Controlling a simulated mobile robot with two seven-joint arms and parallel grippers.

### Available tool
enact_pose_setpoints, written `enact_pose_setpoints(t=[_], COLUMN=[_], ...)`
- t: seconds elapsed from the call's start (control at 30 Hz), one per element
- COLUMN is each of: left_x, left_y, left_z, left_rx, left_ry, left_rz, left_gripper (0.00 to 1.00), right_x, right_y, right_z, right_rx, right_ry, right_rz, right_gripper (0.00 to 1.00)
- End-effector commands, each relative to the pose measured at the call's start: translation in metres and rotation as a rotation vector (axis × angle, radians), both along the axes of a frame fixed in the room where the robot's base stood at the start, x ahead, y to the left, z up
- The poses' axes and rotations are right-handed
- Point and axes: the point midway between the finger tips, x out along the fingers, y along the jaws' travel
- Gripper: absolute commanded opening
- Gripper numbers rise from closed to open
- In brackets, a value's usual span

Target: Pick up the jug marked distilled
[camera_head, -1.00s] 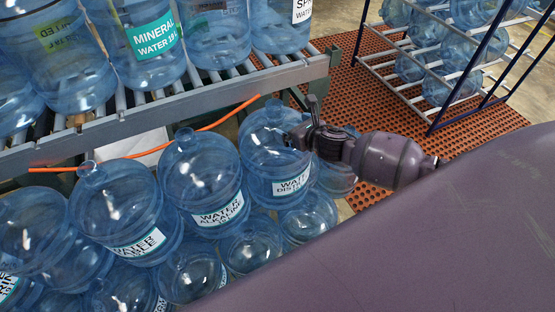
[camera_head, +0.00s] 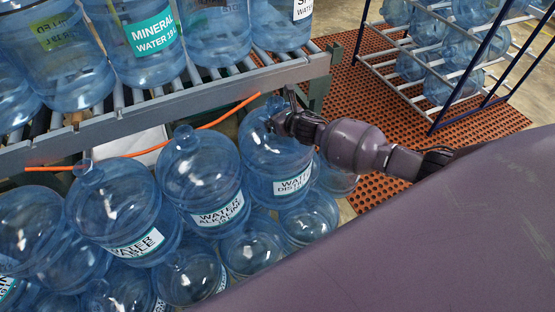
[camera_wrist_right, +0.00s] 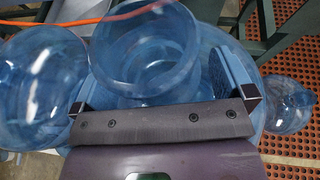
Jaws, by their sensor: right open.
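The jug marked distilled (camera_head: 277,165) is a clear blue bottle with a white and teal label, upright at the right end of the upper row of jugs. My right gripper (camera_head: 281,117) is at its neck, coming from the right. In the right wrist view, the jug's round neck (camera_wrist_right: 145,55) shows between the two open fingers of the right gripper (camera_wrist_right: 160,85), with a gap on the right side. Whether a finger touches the neck I cannot tell. My left gripper is out of view.
The alkaline jug (camera_head: 203,180) stands close on the left, with another labelled jug (camera_head: 117,212) beyond it. A roller conveyor (camera_head: 190,108) carrying jugs runs behind. An orange cable (camera_head: 140,152) hangs below its edge. A rack of jugs (camera_head: 440,60) stands on red matting (camera_head: 385,120) at right.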

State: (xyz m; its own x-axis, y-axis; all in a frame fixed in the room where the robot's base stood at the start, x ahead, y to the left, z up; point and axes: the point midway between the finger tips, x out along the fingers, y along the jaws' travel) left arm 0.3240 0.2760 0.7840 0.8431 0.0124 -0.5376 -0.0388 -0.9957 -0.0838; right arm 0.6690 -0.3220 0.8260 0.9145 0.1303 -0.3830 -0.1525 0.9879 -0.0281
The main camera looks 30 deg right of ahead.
Motion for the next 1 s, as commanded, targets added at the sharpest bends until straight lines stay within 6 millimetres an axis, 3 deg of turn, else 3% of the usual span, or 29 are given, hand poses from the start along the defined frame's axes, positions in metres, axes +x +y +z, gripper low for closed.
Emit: enact_pose_setpoints(t=[0.27, 0.9, 1.0], left_x=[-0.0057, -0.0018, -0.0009], left_y=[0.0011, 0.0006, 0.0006], left_z=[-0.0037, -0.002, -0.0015], left_rx=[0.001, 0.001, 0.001], left_ry=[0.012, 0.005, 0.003], left_rz=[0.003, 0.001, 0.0], left_gripper=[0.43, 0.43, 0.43], right_x=[0.0016, 0.0013, 0.0025], right_y=[0.0004, 0.0003, 0.0005], right_z=[-0.0002, -0.0005, 0.0017], right_rx=[0.001, 0.0, 0.001], right_ry=[0.0, 0.0, -0.004], right_rz=[0.0, 0.0, 0.001], right_gripper=[0.98, 0.0, 0.0])
